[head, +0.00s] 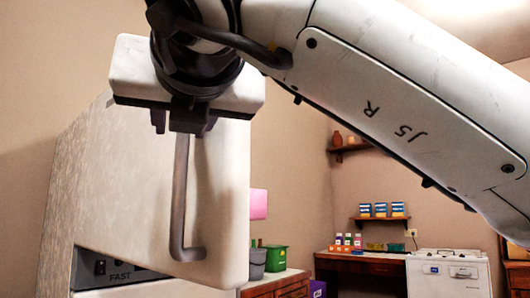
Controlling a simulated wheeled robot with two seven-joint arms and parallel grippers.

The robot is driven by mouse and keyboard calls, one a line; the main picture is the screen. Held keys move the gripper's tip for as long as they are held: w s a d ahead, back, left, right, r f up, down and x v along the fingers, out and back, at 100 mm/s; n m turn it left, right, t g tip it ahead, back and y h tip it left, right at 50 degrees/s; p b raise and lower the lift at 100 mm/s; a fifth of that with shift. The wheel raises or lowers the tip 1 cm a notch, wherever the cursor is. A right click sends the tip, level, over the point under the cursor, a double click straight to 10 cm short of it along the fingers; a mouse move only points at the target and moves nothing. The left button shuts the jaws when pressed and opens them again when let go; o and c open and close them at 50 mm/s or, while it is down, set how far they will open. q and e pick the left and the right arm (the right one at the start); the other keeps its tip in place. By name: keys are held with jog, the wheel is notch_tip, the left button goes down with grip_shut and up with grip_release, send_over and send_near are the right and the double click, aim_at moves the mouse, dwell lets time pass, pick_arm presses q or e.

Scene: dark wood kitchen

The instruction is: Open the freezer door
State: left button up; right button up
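The freezer door (120,190) is a pale panel on the upper part of a tall cabinet at the left of the head view. A grey vertical bar handle (180,195) runs down it and bends in to the door at its lower end. My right gripper (180,118) is at the top of the visible handle, with dark fingers over or in front of it. The handle's upper end is hidden behind the gripper, and I cannot tell if the fingers are closed on it. I cannot tell whether the door is slightly ajar. My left gripper is out of view.
A dark control panel (112,270) marked FAST is under the door. My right arm crosses the upper right. Behind stand a green bin (275,258), a wooden counter (360,262), a white appliance (447,274) and a wall shelf (378,221) with boxes.

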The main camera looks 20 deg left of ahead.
jog(key=r+p, duration=0.1)
jog(key=r, duration=0.5)
jog(key=r+p, duration=0.1)
jog(key=r, duration=0.2)
jog(key=shift+d+p, duration=0.3)
jog(key=shift+p, duration=0.05)
jog(key=shift+w+r, duration=0.15)
jog(key=shift+r, duration=0.15)
jog(key=shift+w+f+h, duration=0.2)
jog(key=shift+f+h, duration=0.05)
jog(key=shift+f, duration=0.35)
jog(key=shift+w+f+h, duration=0.15)
jog(key=shift+f+h, duration=0.1)
jog(key=shift+f, duration=0.35)
jog(key=s+a+b, duration=0.2)
jog(key=s, duration=0.9)
jog(key=shift+s+a+f, duration=0.2)
jog(key=shift+s+f, duration=0.2)
